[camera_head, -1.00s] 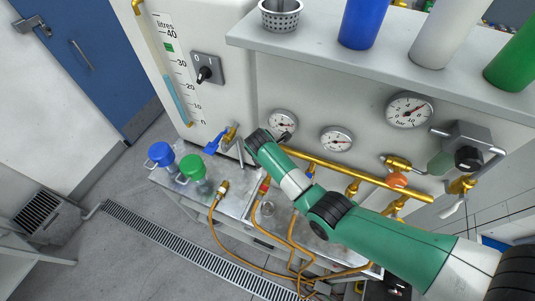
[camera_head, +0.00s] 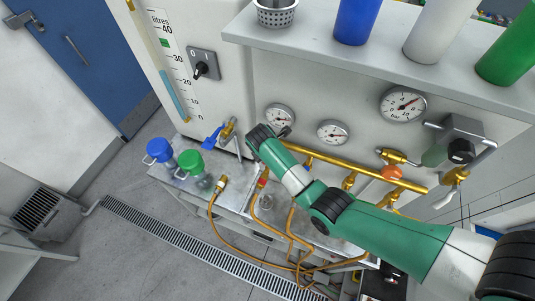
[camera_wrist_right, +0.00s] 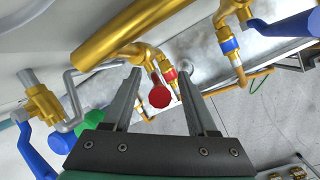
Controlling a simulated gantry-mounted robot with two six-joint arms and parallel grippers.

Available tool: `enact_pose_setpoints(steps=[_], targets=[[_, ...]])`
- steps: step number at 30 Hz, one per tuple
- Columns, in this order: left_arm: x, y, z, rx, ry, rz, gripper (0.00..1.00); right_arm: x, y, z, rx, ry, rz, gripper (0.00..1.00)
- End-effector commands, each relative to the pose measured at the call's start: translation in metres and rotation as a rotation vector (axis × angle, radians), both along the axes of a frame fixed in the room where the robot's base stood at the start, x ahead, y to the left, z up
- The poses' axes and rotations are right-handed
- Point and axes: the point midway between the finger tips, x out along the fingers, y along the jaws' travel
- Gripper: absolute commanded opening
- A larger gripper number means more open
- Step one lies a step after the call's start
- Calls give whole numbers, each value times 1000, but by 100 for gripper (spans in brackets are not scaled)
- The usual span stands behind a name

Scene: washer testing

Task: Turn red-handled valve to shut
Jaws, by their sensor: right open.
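A red round handle (camera_wrist_right: 159,97) shows in the right wrist view on a brass fitting below the thick brass pipe (camera_wrist_right: 118,38). My right gripper (camera_wrist_right: 158,78) is open, with one finger on each side of the red handle in the picture. I see no clear contact, and the depth between fingers and handle is hard to judge. In the head view my right gripper (camera_head: 237,142) is at the left end of the brass pipe (camera_head: 350,172), and my arm and wrist hide the red handle. My left gripper is not in view.
A blue lever (camera_head: 211,139) on a brass tap is close left of my right gripper. Blue-capped (camera_head: 159,151) and green-capped (camera_head: 190,162) containers stand on the bench. Orange hoses (camera_head: 292,236) hang below the pipe. Gauges (camera_head: 333,132) line the panel under a shelf (camera_head: 300,45).

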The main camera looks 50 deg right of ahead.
Motion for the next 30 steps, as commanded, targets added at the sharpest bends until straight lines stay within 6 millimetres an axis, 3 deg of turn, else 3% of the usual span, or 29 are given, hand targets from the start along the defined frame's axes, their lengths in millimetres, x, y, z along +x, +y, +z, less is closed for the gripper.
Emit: enact_pose_setpoints(steps=[12, 16, 24, 30], targets=[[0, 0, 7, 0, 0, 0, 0, -9, 28, 86, -1, -5, 1, 58], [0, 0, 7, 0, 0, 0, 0, -12, 32, 99, 0, -2, 2, 58], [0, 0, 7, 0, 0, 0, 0, -13, 33, 101, 0, 0, 1, 58], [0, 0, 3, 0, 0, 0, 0, -17, 20, 89, -73, 43, 96, 24]])
